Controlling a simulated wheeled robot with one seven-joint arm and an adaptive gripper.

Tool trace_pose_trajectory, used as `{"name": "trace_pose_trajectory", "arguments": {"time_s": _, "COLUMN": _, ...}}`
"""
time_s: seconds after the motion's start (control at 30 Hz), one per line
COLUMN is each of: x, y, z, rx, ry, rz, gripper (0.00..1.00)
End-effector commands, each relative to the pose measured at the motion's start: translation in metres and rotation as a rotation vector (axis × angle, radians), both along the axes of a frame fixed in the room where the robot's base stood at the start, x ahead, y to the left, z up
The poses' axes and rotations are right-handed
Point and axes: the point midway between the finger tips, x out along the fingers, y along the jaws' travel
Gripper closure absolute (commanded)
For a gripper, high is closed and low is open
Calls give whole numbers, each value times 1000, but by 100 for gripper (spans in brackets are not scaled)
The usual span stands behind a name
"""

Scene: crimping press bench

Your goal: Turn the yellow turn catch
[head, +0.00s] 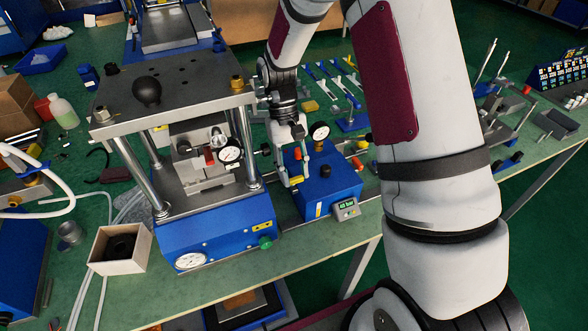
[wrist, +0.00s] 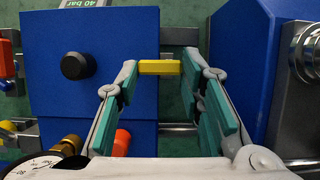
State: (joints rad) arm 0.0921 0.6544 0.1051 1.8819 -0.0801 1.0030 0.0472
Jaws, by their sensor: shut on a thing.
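The yellow turn catch (wrist: 160,67) is a small bar beside the blue box (wrist: 95,55) in the wrist view. It lies crosswise between the fingertips of my gripper (wrist: 161,68), which is shut on it, one teal-padded finger at each end. In the head view my gripper (head: 297,179) reaches down at the left side of the blue box (head: 333,189), and a little of the yellow catch (head: 296,181) shows between the fingers. The fingers hide part of it there.
The large press (head: 215,228) stands close to the left of my gripper. The blue box carries a black knob (head: 325,171), a dial gauge (head: 320,131) and a 40 bar display (head: 345,208). An open carton (head: 121,262) stands at the front left. Several tools lie behind on the green bench.

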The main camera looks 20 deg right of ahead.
Motion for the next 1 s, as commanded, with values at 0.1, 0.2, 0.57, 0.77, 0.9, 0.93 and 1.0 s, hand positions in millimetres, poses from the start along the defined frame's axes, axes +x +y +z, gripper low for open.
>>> {"name": "trace_pose_trajectory", "arguments": {"time_s": 0.1, "x": 1, "y": 0, "z": 0, "rx": 0, "ry": -2, "rz": 4, "gripper": 93}}
{"name": "trace_pose_trajectory", "arguments": {"time_s": 0.2, "x": 0, "y": 0, "z": 0, "rx": -1, "ry": -2, "rz": 4, "gripper": 93}}
{"name": "trace_pose_trajectory", "arguments": {"time_s": 0.57, "x": 0, "y": 0, "z": 0, "rx": 0, "ry": -1, "rz": 3, "gripper": 45}}
{"name": "trace_pose_trajectory", "arguments": {"time_s": 0.77, "x": 0, "y": 0, "z": 0, "rx": 1, "ry": -1, "rz": -21, "gripper": 45}}
{"name": "trace_pose_trajectory", "arguments": {"time_s": 0.9, "x": -2, "y": -2, "z": 1, "rx": 1, "ry": -1, "rz": -150, "gripper": 45}}
{"name": "trace_pose_trajectory", "arguments": {"time_s": 0.93, "x": -2, "y": -3, "z": 1, "rx": 1, "ry": 0, "rz": -195, "gripper": 45}}
{"name": "trace_pose_trajectory", "arguments": {"time_s": 1.0, "x": -4, "y": -5, "z": 1, "rx": 1, "ry": 0, "rz": -317, "gripper": 45}}
